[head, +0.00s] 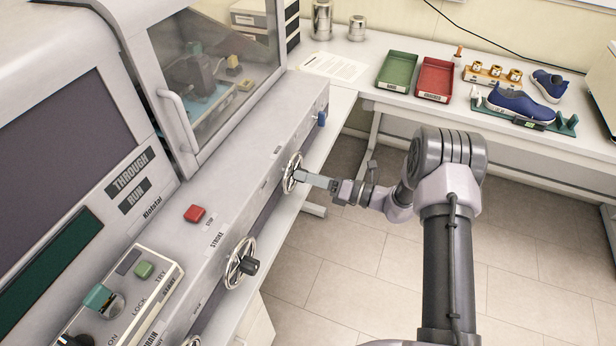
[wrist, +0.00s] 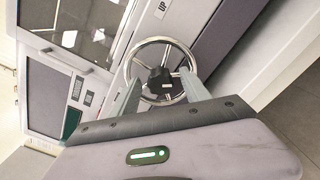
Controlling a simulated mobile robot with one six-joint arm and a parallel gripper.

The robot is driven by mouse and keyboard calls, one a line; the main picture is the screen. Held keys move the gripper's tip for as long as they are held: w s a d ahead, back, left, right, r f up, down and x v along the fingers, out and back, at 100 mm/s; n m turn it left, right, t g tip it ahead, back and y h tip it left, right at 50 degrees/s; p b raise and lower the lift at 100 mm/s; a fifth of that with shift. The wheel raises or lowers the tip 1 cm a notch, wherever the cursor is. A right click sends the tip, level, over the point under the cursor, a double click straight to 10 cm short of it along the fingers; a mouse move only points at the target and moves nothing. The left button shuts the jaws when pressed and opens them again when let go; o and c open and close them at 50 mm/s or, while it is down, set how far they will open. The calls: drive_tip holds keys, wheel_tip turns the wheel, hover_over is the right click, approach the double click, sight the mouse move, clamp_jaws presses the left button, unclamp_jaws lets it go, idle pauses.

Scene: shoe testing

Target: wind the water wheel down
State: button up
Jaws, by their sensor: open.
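A chrome spoked handwheel (head: 292,173) is on the front of the grey machine, with my gripper (head: 308,179) right in front of it. Its label is not readable in the head view, so I cannot confirm it is the water wheel. In the wrist view the wheel (wrist: 143,57) has a dark hub knob (wrist: 159,80), and a label reading UP is nearby. My gripper (wrist: 162,92) is open, its two fingers on either side of the knob. I cannot tell if they touch it.
A second handwheel (head: 241,262) with a dark knob is nearer, by the STROKE label. A red stop button (head: 195,214) and a blue lever (head: 321,119) are on the same machine. Trays and blue shoes (head: 520,103) are on the back bench. The floor at right is clear.

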clamp_jaws()
drive_tip(key=shift+n, duration=0.3)
drive_tip(key=n+b, duration=1.7)
drive_tip(key=shift+s, duration=0.1)
idle(0.6)
unclamp_jaws()
